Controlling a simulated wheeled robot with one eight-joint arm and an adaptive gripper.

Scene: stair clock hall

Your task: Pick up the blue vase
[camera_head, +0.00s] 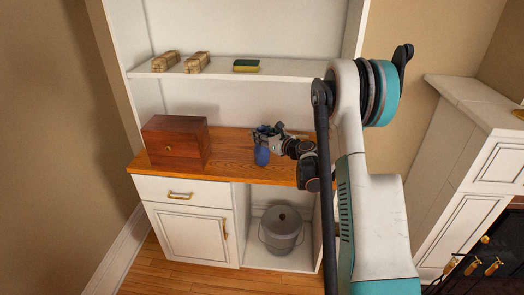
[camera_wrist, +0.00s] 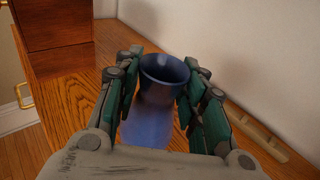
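The vase also shows in the head view (camera_head: 262,156), upright on or just above the wooden countertop (camera_head: 238,146), below my gripper (camera_head: 267,134). I cannot tell whether its base touches the wood. My gripper hides its upper part there.
A brown wooden box (camera_head: 176,142) stands left of the vase. A grey bucket (camera_head: 281,228) stands in the open bay below. The back wall is close behind the vase.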

